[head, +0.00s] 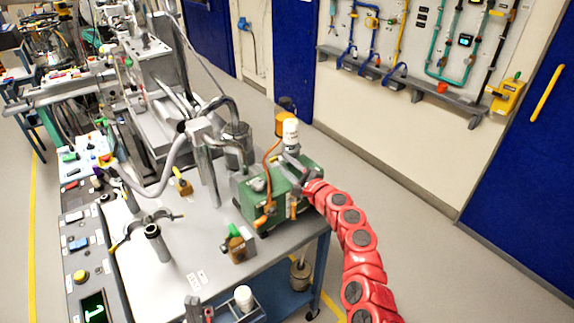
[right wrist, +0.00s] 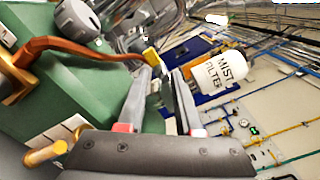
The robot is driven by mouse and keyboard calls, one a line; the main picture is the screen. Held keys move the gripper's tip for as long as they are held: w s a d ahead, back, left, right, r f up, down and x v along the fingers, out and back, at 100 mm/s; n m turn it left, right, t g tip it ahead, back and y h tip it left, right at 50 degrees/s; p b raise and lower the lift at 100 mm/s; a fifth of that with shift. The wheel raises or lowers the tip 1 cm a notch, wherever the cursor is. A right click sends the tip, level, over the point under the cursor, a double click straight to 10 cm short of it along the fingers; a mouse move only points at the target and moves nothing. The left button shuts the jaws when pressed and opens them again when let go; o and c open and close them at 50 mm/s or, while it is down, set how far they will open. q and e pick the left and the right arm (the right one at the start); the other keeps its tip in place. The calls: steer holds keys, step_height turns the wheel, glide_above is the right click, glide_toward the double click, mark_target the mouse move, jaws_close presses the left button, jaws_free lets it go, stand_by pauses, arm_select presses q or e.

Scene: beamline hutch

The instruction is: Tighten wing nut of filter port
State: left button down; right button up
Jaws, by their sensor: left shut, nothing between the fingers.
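The green pump unit (head: 262,200) stands on the grey bench with the white mist filter (head: 290,131) upright at its far end. In the right wrist view the filter (right wrist: 221,71), labelled MIST FILTER, appears tilted just beyond the fingers. My right gripper (head: 290,168), on the red arm, is at the filter's base. In the right wrist view its fingers (right wrist: 163,72) stand apart around a small dark part. I cannot tell whether they grip it. The wing nut is not clearly visible. My left gripper (head: 200,305) appears at the bottom edge, shut and empty, away from the pump.
An orange cable (right wrist: 78,46) runs close to the right fingers. Metal pipes (head: 207,165) rise left of the pump. The floor (head: 420,235) to the right is clear.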

stand_by(0.3)
steer(key=shift+s+d+r, duration=0.2)
steer(key=shift+s+d, duration=0.1)
steer(key=shift+s, duration=0.15)
steer(key=b+v, duration=0.2)
steer(key=v, duration=1.4)
steer(key=shift+d+f, duration=0.1)
steer(key=shift+f, duration=0.1)
